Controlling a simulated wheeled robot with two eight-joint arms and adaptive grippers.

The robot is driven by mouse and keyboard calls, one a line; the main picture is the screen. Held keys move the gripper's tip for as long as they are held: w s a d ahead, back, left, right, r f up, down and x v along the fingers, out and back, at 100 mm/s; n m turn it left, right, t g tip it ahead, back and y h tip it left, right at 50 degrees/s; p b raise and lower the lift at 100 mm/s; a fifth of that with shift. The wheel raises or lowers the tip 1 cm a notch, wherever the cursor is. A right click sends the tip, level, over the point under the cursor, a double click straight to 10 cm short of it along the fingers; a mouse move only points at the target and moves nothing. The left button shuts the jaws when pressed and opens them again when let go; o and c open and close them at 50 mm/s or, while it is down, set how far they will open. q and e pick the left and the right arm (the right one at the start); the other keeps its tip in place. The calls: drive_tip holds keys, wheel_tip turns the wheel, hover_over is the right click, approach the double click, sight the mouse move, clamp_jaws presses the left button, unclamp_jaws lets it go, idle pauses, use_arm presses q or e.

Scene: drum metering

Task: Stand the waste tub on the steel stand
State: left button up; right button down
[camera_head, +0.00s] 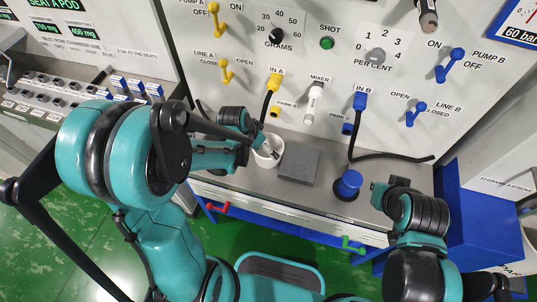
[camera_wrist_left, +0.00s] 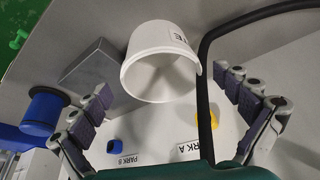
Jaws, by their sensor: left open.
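The white waste tub (camera_head: 268,157) stands on the steel counter, just left of the steel stand (camera_head: 299,164), a flat grey block. In the left wrist view the tub (camera_wrist_left: 158,62), with part of its label showing, lies ahead between the spread fingertips. The stand (camera_wrist_left: 100,64) is beside it there. My left gripper (camera_head: 262,143) is at the tub and partly hides it. It is open, and I see no finger closed on the tub. My right gripper (camera_head: 378,190) is over the counter's right part, away from both; its fingers are too unclear to read.
A blue round piece (camera_head: 347,185) stands right of the stand. A black hose from the blue IN B plug (camera_head: 360,101) lies along the counter's back. Another black hose (camera_wrist_left: 204,90) passes close to my left fingers. The panel with levers rises behind.

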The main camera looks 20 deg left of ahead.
use_arm(q)
drive_tip(key=x, duration=0.1)
drive_tip(key=b+x, duration=0.1)
drive_tip(key=x, duration=0.1)
drive_tip(key=w+b+x, duration=0.1)
drive_tip(key=x, duration=0.1)
drive_tip(key=shift+d+r, duration=0.15)
drive_tip(key=shift+d, duration=0.15)
drive_tip(key=shift+w+d+f, duration=0.1)
drive_tip(key=shift+w+f, duration=0.1)
drive_tip(key=shift+f, duration=0.25)
drive_tip(key=shift+r, duration=0.1)
